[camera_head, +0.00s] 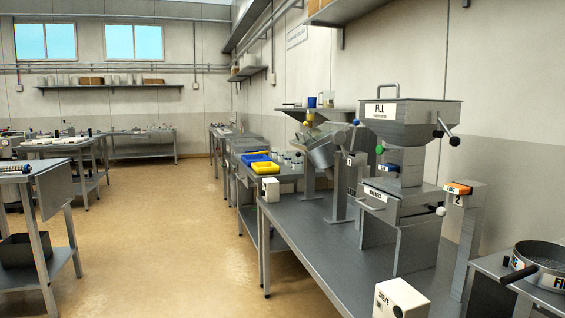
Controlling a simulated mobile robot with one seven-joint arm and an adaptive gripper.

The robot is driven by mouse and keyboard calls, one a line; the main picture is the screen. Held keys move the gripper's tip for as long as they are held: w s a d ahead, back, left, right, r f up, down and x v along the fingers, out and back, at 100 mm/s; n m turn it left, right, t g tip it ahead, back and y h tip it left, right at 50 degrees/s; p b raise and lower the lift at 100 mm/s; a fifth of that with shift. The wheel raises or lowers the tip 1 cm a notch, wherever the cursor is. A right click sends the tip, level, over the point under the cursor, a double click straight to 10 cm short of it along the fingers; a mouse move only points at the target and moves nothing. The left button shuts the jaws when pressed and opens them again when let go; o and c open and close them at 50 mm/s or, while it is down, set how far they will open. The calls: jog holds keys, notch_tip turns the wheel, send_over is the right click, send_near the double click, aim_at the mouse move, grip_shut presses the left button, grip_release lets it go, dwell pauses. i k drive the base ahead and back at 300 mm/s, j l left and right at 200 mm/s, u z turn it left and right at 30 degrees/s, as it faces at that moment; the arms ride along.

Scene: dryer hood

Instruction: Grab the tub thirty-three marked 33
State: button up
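I cannot make out a tub marked 33 in the head camera view. A yellow tub-like bin (265,167) and a blue bin (256,157) sit on a bench at mid distance, with no number readable on them. Several small pale containers (293,157) stand beside them, too small to read. A dark open bin (27,250) rests on the lower shelf of the left bench, with no mark seen. My gripper is not in view.
A bench along the right wall carries a hopper machine (408,115) labelled FILL, a tilted metal drum (325,150) and a white box (400,298). A round sieve-like pan (542,262) is at the right edge. The tan floor (165,225) is clear between the benches.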

aim_at(287, 157)
jog(key=i+j+u, duration=0.3)
jog(key=i, duration=0.65)
jog(key=i+u, duration=0.3)
jog(key=i, duration=1.4)
jog(key=i+j+z, duration=0.15)
jog(key=i, duration=0.65)
jog(key=i+z, duration=0.2)
jog(key=i, duration=0.25)
jog(key=i+j+z, duration=0.15)
jog(key=i, duration=0.25)
jog(key=i+l, duration=0.25)
jog(key=i, duration=0.1)
